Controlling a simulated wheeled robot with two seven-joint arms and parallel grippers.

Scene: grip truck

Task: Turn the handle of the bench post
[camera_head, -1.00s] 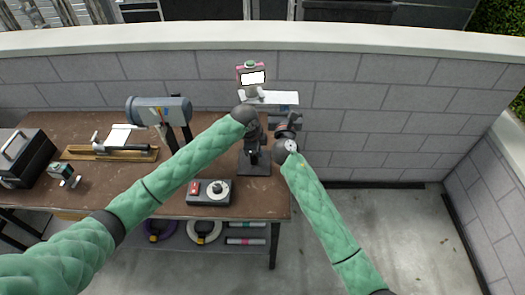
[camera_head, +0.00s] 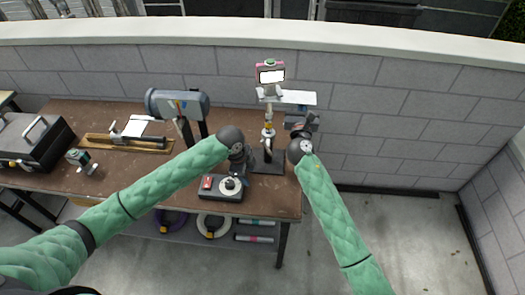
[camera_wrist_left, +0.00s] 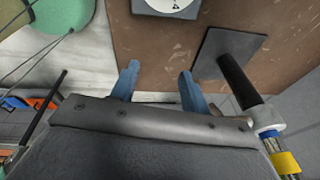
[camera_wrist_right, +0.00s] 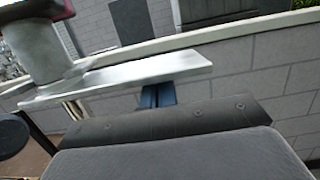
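The bench post (camera_head: 268,133) stands upright on a dark square base plate at the table's right side. It has a yellow band, a flat white plate (camera_head: 297,97) and a pink-framed screen (camera_head: 270,74) on top. I cannot tell which part is the handle. My left gripper (camera_head: 240,168) is left of the post. In the left wrist view its blue fingers (camera_wrist_left: 158,76) are apart and empty, beside the base plate (camera_wrist_left: 212,50). My right gripper (camera_head: 301,124) is just below the white plate's right end. In the right wrist view its fingers (camera_wrist_right: 158,95) are together, their tips hidden by the plate (camera_wrist_right: 120,77).
A control box (camera_head: 222,191) with a red switch and round dial sits at the table's front. A grey-blue cylinder on a stand (camera_head: 177,104), a wooden board (camera_head: 100,141) and a black case (camera_head: 38,148) are further left. A block wall (camera_head: 400,125) runs behind.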

